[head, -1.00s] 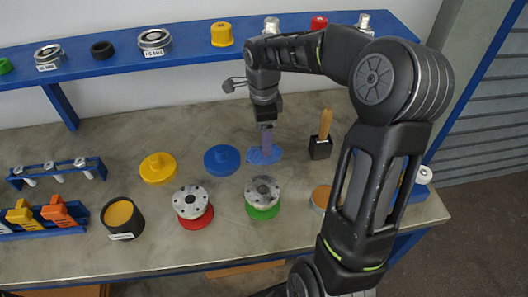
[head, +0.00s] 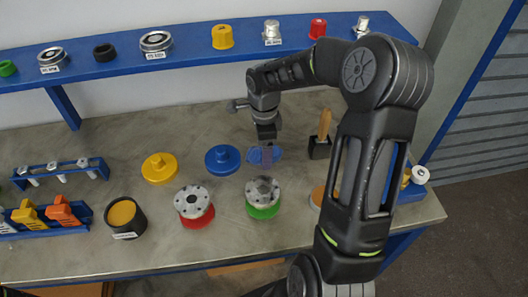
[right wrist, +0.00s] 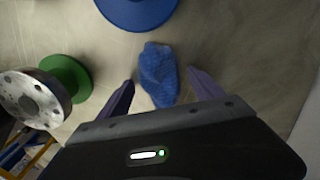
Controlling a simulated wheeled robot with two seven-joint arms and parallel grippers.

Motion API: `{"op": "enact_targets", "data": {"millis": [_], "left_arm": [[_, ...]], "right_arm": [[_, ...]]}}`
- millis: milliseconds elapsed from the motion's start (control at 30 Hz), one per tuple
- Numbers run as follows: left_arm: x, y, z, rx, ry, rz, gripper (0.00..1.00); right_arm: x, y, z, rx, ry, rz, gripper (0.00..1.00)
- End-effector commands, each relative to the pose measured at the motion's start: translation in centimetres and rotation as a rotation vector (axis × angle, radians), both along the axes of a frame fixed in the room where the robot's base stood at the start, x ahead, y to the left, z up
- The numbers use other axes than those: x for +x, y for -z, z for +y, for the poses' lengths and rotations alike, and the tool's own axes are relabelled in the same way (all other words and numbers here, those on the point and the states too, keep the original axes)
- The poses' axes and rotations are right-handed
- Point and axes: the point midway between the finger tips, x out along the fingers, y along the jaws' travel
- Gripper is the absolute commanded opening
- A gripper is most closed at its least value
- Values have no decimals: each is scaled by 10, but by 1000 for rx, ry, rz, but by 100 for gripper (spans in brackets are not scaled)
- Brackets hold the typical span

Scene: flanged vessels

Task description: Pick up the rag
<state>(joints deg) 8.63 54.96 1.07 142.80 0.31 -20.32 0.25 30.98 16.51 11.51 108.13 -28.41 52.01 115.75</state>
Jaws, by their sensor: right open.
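The rag (right wrist: 158,75) is a small crumpled blue cloth lying on the workbench. In the head view the rag (head: 272,154) is partly hidden behind my right gripper (head: 266,168). In the right wrist view my right gripper (right wrist: 160,90) is open, with one purple finger on each side of the rag. The fingers are apart from the rag and nothing is held. The gripper's height over the bench is hard to tell. My left gripper is not in view.
A blue flanged cap (head: 222,159) lies just left of the rag. A metal flange on a green base (head: 262,198) stands in front of it. A brush in a black block (head: 320,135) stands to the right. A blue shelf (head: 195,58) runs behind.

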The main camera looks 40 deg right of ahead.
Motion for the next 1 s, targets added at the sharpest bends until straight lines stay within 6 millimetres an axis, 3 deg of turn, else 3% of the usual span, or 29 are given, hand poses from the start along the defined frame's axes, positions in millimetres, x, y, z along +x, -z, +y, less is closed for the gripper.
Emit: {"op": "enact_targets", "data": {"millis": [433,1000], "left_arm": [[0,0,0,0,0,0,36],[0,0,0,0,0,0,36]], "right_arm": [[0,0,0,0,0,0,76],[0,0,0,0,0,0,30]]}}
